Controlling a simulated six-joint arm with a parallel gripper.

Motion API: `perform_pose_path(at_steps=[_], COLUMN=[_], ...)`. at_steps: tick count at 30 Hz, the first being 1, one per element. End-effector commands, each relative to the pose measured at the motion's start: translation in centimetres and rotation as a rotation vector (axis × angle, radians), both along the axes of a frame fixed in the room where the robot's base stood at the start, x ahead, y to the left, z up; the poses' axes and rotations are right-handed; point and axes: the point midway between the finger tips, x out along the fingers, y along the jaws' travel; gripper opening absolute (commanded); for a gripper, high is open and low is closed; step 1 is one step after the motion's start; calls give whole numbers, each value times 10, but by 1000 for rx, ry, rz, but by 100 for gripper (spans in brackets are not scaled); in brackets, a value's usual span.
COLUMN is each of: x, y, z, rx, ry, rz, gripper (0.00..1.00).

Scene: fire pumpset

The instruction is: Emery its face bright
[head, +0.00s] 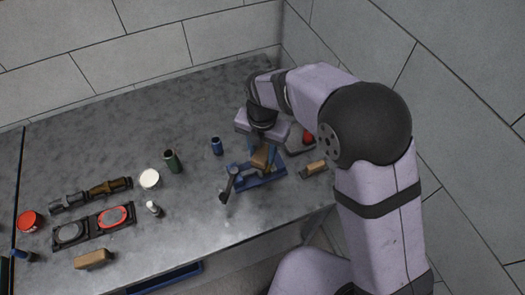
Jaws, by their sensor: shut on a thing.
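My gripper (262,152) points down at the right part of the bench in the head view. It is shut on a tan-brown block (261,160), which sits over a blue vice-like fixture (268,181). A dark piece with a rounded head (229,184) stands at the fixture's left end. I cannot tell whether the block touches the fixture or a part in it. Any worked face there is hidden or too small to make out. A black tray (93,228) at the left holds a grey disc (70,233) and a red-rimmed disc (113,216).
A tan block (315,168) and a grey item with a red knob (307,138) lie close right of the fixture. A blue cylinder (217,146), green cylinder (172,161) and white round lid (149,179) stand left. Walls close the back and right. The bench's back middle is clear.

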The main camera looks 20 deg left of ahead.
Motion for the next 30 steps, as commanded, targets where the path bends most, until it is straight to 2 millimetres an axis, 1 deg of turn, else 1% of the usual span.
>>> perform_pose_path(at_steps=[8,30], x=[2,33], y=[0,0], z=[-1,0], rx=[-2,-1], ry=[2,0], rz=[0,0], gripper=[17,17])
